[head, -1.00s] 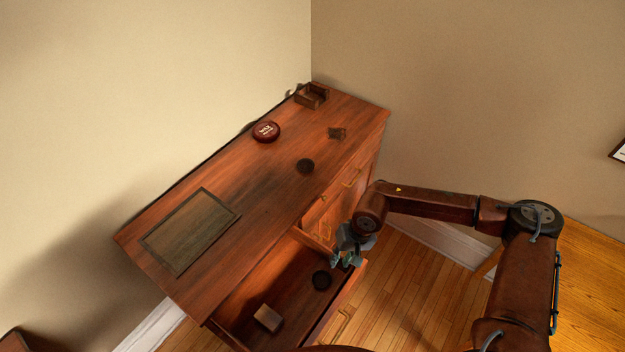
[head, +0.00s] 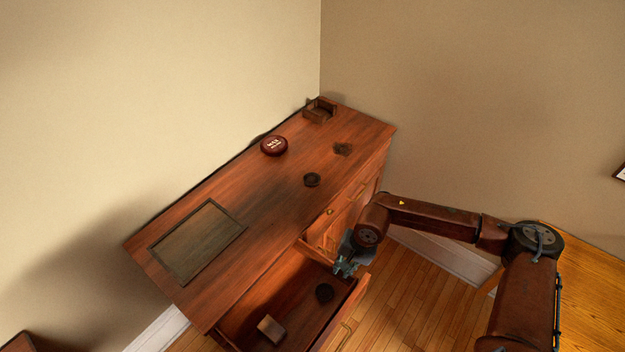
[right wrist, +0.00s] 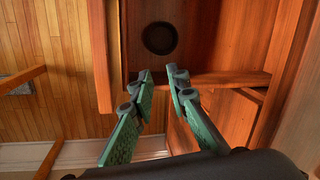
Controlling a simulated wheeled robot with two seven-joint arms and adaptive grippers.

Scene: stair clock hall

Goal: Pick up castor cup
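A dark round castor cup (head: 324,292) lies in the open drawer (head: 274,342) of the wooden cabinet. It also shows in the right wrist view (right wrist: 159,38), beyond the fingertips. A similar dark round cup (head: 312,180) stands on the cabinet top. My right gripper (head: 343,268) is over the drawer's far end, beside the cup and apart from it. In the right wrist view its green-padded fingers (right wrist: 160,76) are parted with nothing between them. My left gripper is not in view.
A small tan block (head: 271,328) lies in the drawer near its left end. On the cabinet top are a framed panel (head: 198,242), a red round tin (head: 274,146), a small dark piece (head: 342,149) and a wooden tray (head: 320,112). The drawer walls stand around the cup.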

